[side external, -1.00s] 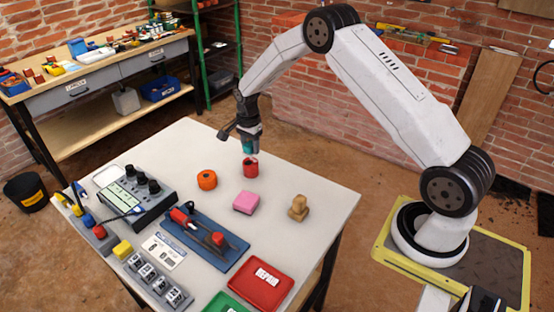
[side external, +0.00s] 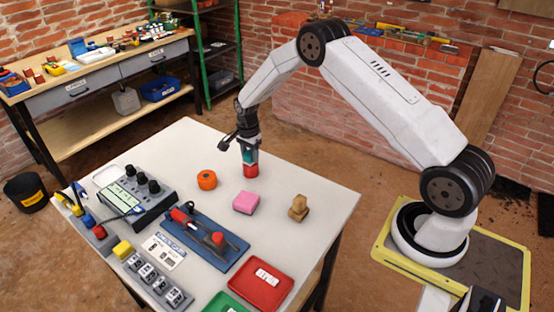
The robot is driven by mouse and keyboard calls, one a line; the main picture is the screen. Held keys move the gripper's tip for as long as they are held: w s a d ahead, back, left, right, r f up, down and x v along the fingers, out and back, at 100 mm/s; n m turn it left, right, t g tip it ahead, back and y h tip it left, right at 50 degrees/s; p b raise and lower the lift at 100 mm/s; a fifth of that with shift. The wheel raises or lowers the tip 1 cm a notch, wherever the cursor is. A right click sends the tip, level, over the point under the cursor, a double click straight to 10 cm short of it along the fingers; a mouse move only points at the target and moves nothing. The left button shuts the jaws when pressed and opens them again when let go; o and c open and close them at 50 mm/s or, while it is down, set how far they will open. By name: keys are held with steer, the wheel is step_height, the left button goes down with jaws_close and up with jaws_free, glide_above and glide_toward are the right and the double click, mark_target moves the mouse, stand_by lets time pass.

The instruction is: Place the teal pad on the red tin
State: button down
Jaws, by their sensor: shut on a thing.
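The red tin (side external: 250,171) stands upright on the white table, towards its back. My gripper (side external: 249,155) is directly above the tin, pointing down, shut on the teal pad (side external: 249,158). The pad is mostly hidden between the fingers. It shows as a small teal patch right at the top of the tin. I cannot tell whether the pad touches the tin's rim or is just above it.
An orange ring (side external: 207,180) stands left of the tin. A pink block (side external: 246,202) and a tan wooden piece (side external: 298,208) lie nearer. A blue tray with tools (side external: 205,238), a red tray (side external: 268,285) and a grey control box (side external: 136,197) fill the front and left.

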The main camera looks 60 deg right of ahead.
mark_target(250, 153)
steer(key=shift+f, duration=0.1)
steer(key=shift+c, duration=0.9)
jaws_free()
step_height(250, 153, up, 12)
stand_by(0.4)
